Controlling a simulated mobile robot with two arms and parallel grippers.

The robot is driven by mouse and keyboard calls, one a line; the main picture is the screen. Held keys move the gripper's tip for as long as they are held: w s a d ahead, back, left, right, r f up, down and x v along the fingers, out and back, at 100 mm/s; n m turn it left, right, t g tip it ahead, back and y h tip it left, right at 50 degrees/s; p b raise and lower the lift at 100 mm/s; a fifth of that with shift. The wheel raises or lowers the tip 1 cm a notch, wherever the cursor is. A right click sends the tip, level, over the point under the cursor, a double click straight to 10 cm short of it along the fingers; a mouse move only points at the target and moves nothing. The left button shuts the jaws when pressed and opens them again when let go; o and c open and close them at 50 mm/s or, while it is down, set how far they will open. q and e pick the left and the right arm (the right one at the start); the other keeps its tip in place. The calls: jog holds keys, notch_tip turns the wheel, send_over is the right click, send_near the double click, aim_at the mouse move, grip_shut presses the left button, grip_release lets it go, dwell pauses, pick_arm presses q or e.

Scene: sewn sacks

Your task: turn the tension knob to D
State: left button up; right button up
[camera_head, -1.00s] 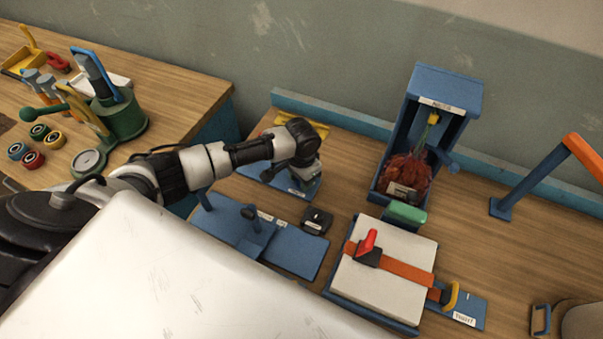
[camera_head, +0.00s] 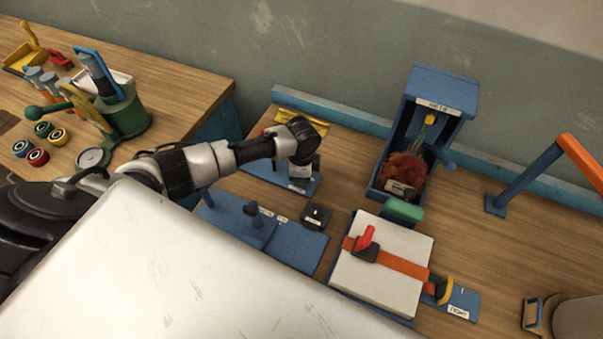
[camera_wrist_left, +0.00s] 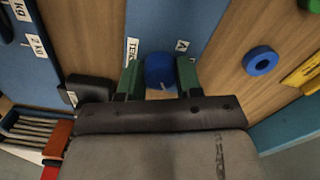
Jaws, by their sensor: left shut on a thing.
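The round blue tension knob (camera_wrist_left: 160,70) stands on a blue plate (camera_wrist_left: 195,20) in the left wrist view. A partly hidden label starting with "TE" is to its left, and a letter "A" label is to its right. My left gripper (camera_wrist_left: 160,80) has its two green fingers on either side of the knob and is shut on it. In the head view my left gripper (camera_head: 302,172) is low over the small blue plate (camera_head: 268,174), and its wrist hides the knob. I cannot read the knob's pointing direction. My right gripper is not in view.
A blue ring (camera_wrist_left: 260,60) lies on the wood beside the plate.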

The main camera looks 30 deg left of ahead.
pick_arm(q)
jog(key=shift+r+m, duration=0.1)
jog(key=shift+m, duration=0.4)
jog(key=o, duration=0.9)
notch_tip(320, 180, up, 11)
jog(key=shift+f+b, duration=0.1)
jog(key=shift+b, duration=0.75)
jog(key=shift+f, duration=0.1)
